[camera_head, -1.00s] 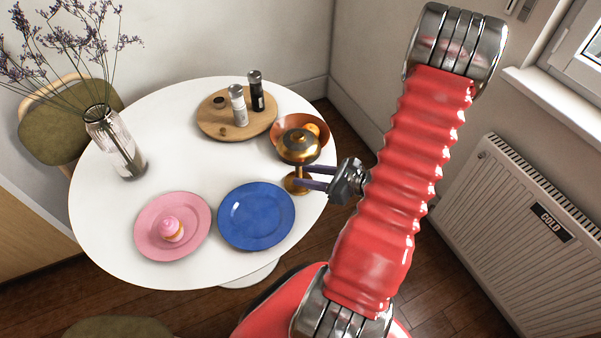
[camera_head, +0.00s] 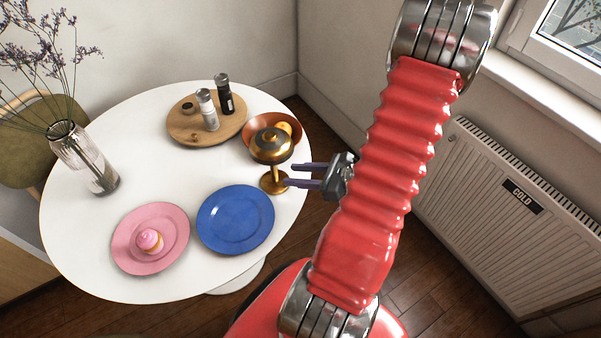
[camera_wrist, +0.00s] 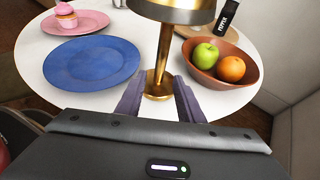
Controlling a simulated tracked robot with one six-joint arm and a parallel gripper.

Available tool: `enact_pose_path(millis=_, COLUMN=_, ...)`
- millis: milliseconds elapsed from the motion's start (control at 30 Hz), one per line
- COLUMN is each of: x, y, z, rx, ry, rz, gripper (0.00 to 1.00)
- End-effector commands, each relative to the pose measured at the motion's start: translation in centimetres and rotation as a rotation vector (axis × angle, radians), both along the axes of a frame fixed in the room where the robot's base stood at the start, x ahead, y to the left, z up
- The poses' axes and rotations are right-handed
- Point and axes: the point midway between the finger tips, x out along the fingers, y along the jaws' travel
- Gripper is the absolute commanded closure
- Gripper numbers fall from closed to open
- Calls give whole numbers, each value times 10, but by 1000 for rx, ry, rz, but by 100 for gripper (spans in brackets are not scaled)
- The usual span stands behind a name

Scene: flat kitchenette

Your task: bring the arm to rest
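My gripper (camera_head: 288,175) is open and empty at the right edge of the white round table. Its two dark purple fingers also show in the wrist view (camera_wrist: 157,98), spread apart. A gold table lamp (camera_head: 271,148) with a domed shade stands upright on the table, just beyond the fingertips. In the wrist view the lamp's stem (camera_wrist: 163,50) stands ahead of the gap between the fingers, and the top of its shade is cut off. My red arm rises at the right of the head view.
The table (camera_head: 90,220) holds a blue plate (camera_head: 236,219), a pink plate with a cupcake (camera_head: 149,241), a glass vase (camera_head: 83,157), a round board with shakers (camera_head: 205,125), and a fruit bowl (camera_wrist: 205,70). A radiator (camera_head: 510,215) and a window sill (camera_head: 530,75) are at the right.

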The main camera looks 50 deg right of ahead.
Motion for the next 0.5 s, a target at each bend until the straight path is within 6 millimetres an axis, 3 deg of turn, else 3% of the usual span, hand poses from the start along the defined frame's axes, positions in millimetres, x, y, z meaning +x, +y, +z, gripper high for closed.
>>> enact_pose_path(millis=500, x=-4, y=5, z=-4, rx=-19, ry=12, rz=30, gripper=66)
